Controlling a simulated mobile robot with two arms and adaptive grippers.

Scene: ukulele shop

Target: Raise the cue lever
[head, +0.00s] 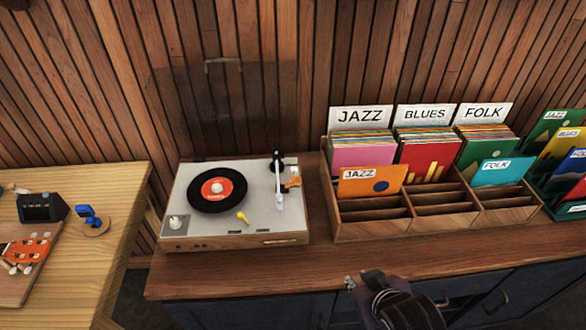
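A turntable (262,226) with a light grey deck and wooden sides sits on the dark wooden cabinet. A black record with a red label (216,188) lies on its platter. The white tonearm (279,185) stands to the right of the record, clear of it. A small orange part (293,181) sits beside the tonearm, and a small yellow lever-like part (242,217) sits at the deck's front; I cannot tell which is the cue lever. My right gripper (362,283) is at the cabinet's front edge, right of and apart from the turntable. Its finger gap is unclear. My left gripper is out of view.
A wooden record crate (375,230) stands right of the turntable, with a green record rack (560,212) beyond it. A light wooden table (105,205) at left holds a ukulele headstock (28,252) and small devices.

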